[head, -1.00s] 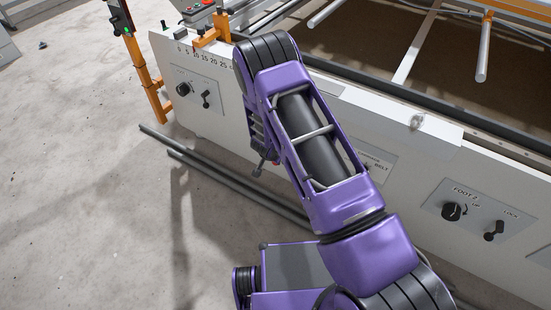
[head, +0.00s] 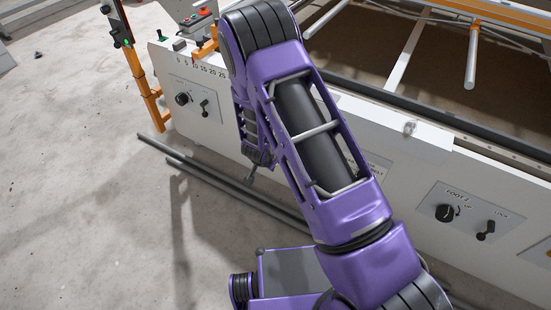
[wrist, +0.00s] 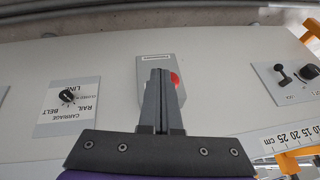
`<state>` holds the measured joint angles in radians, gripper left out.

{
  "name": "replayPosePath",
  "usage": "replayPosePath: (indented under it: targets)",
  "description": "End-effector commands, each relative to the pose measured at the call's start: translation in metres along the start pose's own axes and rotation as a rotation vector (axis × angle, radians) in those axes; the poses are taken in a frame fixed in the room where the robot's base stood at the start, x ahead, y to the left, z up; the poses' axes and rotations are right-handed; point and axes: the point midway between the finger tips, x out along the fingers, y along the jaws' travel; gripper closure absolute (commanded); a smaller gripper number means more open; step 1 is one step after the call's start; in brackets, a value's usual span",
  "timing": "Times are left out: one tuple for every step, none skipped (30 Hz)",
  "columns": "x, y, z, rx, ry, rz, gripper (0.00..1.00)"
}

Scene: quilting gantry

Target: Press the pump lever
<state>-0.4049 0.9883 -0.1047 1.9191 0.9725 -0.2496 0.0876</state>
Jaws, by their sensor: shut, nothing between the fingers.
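In the wrist view my gripper (wrist: 160,74) is shut and empty, its two dark fingers together. They point at a grey plate (wrist: 147,63) on the white machine panel and cover much of it. A red part (wrist: 175,79) shows just beside the fingertips, at their right; it may be the pump lever's end, but most of it is hidden. I cannot tell whether the fingers touch it. The plate's label is too small to read. In the head view my purple arm hides the plate and the red part.
The white panel (head: 400,180) carries a carriage rail/belt knob (wrist: 67,96), a FOOT 2 knob plate (head: 470,215) and another knob-and-switch plate (wrist: 292,80). An orange post (head: 142,80) stands at the left. Grey rods (head: 215,178) lie along the panel's foot. The concrete floor at left is clear.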

Motion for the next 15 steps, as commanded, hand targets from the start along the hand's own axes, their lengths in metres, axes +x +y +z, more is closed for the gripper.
replayPosePath:
  targets:
    - [-0.009, 0.001, -0.002, 0.004, 0.007, 0.0, 1.0]
    - [-0.013, 0.001, -0.001, 0.004, 0.008, 0.001, 1.0]
    - [-0.017, 0.001, 0.0, 0.006, 0.009, 0.0, 1.0]
    - [-0.019, 0.001, 0.0, 0.006, 0.01, 0.0, 1.0]
    - [-0.021, 0.002, 0.001, 0.007, 0.01, 0.001, 1.0]
    - [-0.023, 0.002, 0.002, 0.007, 0.011, 0.001, 1.0]
    - [-0.024, 0.002, 0.002, 0.008, 0.012, 0.001, 1.0]
    - [-0.025, 0.002, 0.002, 0.008, 0.012, 0.001, 1.0]
    - [-0.025, 0.003, 0.002, 0.009, 0.013, 0.001, 1.0]
    - [-0.025, 0.003, 0.002, 0.009, 0.013, 0.001, 1.0]
    - [-0.026, 0.003, 0.002, 0.009, 0.014, 0.001, 1.0]
    - [-0.025, 0.003, 0.001, 0.01, 0.014, 0.001, 1.0]
    - [-0.025, 0.003, 0.001, 0.01, 0.014, 0.001, 1.0]
    - [-0.025, 0.003, 0.001, 0.01, 0.015, 0.001, 1.0]
    - [-0.025, 0.003, 0.001, 0.01, 0.015, 0.001, 1.0]
